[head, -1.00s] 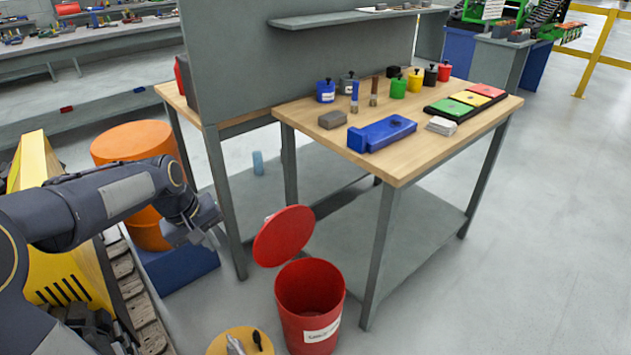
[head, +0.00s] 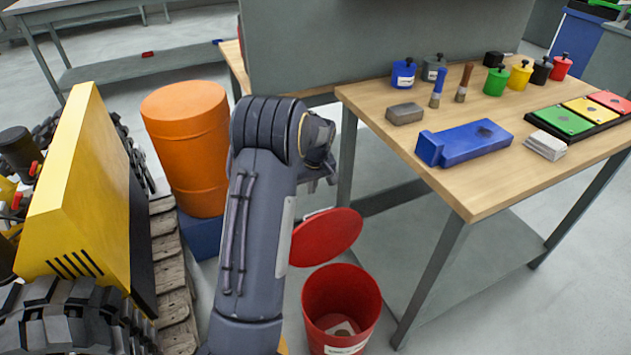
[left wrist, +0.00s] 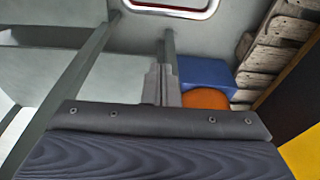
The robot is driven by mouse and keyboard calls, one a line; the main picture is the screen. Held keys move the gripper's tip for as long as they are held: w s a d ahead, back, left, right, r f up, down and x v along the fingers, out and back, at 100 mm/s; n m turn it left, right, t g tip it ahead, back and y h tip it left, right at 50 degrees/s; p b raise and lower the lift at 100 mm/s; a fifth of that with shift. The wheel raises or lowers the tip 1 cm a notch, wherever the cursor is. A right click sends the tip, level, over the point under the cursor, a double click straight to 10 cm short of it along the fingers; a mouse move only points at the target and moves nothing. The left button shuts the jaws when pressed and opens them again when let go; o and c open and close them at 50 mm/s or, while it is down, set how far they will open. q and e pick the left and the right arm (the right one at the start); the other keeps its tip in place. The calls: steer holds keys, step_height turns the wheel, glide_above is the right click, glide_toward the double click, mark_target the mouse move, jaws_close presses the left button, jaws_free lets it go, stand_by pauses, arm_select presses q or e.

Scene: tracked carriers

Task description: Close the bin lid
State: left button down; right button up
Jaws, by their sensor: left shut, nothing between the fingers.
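The red bin (head: 318,335) stands on the floor in front of the workbench, its mouth open with something pale inside. Its round red lid (head: 328,240) is up and tilted behind the mouth, with its left edge hidden by my arm. A pale handle shows at the lid's top edge. My left gripper (head: 325,182) is just above and behind the lid, partly hidden by my wrist; I cannot tell if it touches. In the left wrist view the gripper fingers (left wrist: 161,84) are together and empty. My right gripper is not in view.
The workbench (head: 470,205) with tools, small pots and a blue box stands right of the bin. An orange barrel (head: 188,145) stands on a blue base left of my arm. A yellow tracked machine (head: 75,190) is at the far left. Floor is clear at lower right.

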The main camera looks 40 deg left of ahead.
arm_select(q)
steer(key=d+f, duration=0.1)
steer(key=s+d+f+b, duration=0.1)
steer(key=f, duration=0.1)
steer(key=shift+s+d+f, duration=0.25)
steer(key=shift+d+f, duration=0.1)
steer(key=shift+d, duration=0.05)
steer(key=shift+d, duration=0.15)
